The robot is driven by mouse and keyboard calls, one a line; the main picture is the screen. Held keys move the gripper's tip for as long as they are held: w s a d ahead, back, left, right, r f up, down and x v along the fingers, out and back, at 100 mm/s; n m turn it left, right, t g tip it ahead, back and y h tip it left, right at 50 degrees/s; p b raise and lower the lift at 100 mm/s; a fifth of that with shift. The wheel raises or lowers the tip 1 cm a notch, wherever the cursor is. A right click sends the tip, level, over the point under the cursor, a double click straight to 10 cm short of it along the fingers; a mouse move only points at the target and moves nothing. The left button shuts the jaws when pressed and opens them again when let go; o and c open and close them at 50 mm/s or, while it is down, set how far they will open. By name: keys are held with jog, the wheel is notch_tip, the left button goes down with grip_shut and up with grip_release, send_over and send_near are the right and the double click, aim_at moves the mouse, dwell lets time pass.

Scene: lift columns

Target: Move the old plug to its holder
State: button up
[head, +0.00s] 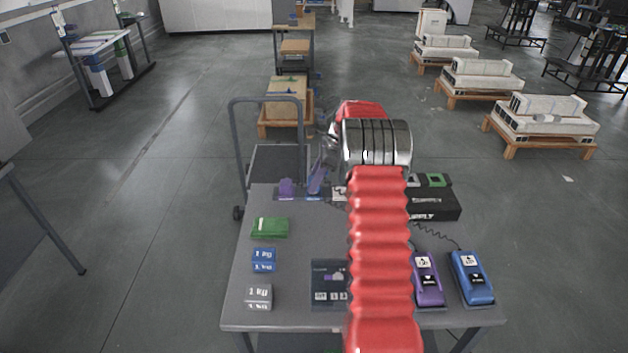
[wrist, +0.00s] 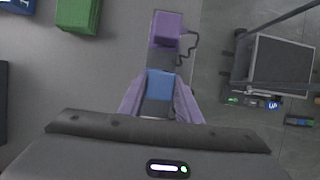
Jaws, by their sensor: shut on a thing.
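A blue plug (wrist: 160,85) is between the fingers of my gripper (wrist: 158,108) in the wrist view. My gripper (head: 322,168) is shut on it near the far edge of the table in the head view, partly hidden by my red arm. A purple plug (head: 287,187) stands at the far left of the table, just left of my gripper. In the wrist view the purple plug (wrist: 166,28) sits just beyond the blue one, with a dark cable at its side. The frames do not show clearly whether the blue plug touches its holder.
The grey table (head: 300,250) carries a green block (head: 270,227), a blue weight (head: 263,260), a grey weight (head: 258,296) and a dark panel (head: 328,272). A black supply box (head: 432,203), a purple device (head: 428,280) and a blue device (head: 472,278) are right of my arm. A cart (head: 275,165) stands behind.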

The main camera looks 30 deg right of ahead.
jog(key=shift+f, duration=0.6)
dwell(0.5)
jog(key=o, duration=1.2)
jog(key=shift+c, duration=0.2)
jog(key=shift+o, duration=0.2)
jog(key=shift+o, duration=0.7)
jog(key=shift+r, duration=0.1)
jog(key=shift+r, duration=3.45)
